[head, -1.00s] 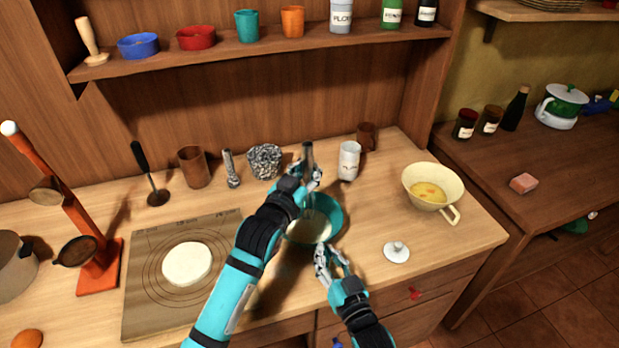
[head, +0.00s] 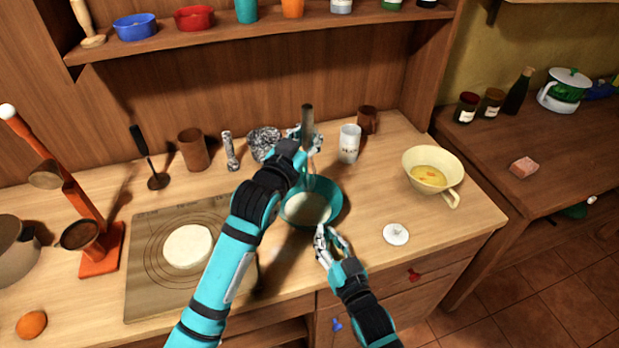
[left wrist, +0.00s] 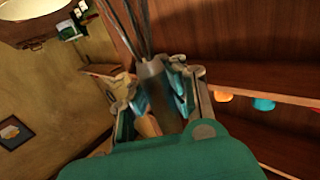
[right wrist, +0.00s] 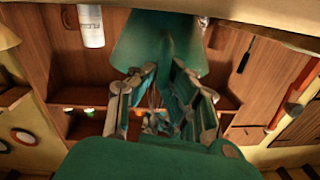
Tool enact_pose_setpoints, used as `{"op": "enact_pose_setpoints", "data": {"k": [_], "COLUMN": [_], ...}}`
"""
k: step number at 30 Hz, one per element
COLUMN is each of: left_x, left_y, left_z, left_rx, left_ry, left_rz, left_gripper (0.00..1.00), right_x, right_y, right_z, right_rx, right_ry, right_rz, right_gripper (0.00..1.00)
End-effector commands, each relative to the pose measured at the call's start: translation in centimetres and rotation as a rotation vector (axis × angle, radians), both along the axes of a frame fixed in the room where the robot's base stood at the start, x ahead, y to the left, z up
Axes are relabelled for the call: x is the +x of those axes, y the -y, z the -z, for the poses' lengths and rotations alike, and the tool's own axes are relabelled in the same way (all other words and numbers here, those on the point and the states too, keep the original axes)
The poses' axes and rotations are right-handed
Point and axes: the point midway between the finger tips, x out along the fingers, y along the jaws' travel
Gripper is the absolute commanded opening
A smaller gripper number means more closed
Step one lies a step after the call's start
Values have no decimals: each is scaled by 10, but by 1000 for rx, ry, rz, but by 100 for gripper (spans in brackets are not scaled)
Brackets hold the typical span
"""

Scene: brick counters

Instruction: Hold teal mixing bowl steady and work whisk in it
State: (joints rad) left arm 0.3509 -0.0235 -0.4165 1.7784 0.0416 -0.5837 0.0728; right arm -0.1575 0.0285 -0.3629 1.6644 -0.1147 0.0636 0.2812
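The teal mixing bowl (head: 335,205) stands upright on the wooden counter with pale contents inside. My left gripper (head: 312,145) is above the bowl's far side, shut on the grey whisk handle (head: 307,119), which stands upright. The handle also shows between the fingers in the left wrist view (left wrist: 155,90). The whisk's wires point down toward the bowl; the arm partly hides them, so I cannot tell how deep they reach. My right gripper (head: 328,236) is at the bowl's near rim, with the bowl wall (right wrist: 160,40) between its fingertips in the right wrist view.
A cream bowl (head: 447,165) with yellow contents stands right, and a white lid-like disc (head: 396,234) lies nearer. A white canister (head: 349,144) and a brown cup (head: 367,121) stand behind. A board with dough (head: 188,247) is left. The counter between bowl and disc is clear.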

Motion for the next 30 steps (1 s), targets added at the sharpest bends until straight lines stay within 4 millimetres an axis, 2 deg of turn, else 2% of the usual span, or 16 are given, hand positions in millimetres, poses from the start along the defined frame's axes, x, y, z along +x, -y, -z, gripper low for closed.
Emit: {"op": "enact_pose_setpoints", "data": {"k": [1, 5, 13, 16, 20, 30], "left_x": [0, 0, 0, 0, 0, 0], "left_y": [0, 0, 0, 0, 0, 0], "left_z": [0, 0, 0, 0, 0, 0], "left_rx": [0, 0, 0, 0, 0, 0], "left_ry": [0, 0, 0, 0, 0, 0], "left_rz": [0, 0, 0, 0, 0, 0], "left_gripper": [0, 0, 0, 0, 0, 0], "right_x": [0, -1, -1, -7, -26, -91], "right_y": [0, -1, 0, 2, 9, 35], "right_z": [2, 2, 0, 1, 0, 1], "right_rx": [-2, -1, 0, 1, 1, 0], "right_ry": [-5, -4, -1, -1, -1, -3], "right_rz": [-1, -1, -1, -1, -1, -2], "right_gripper": [22, 37, 37, 37, 37, 37]}}
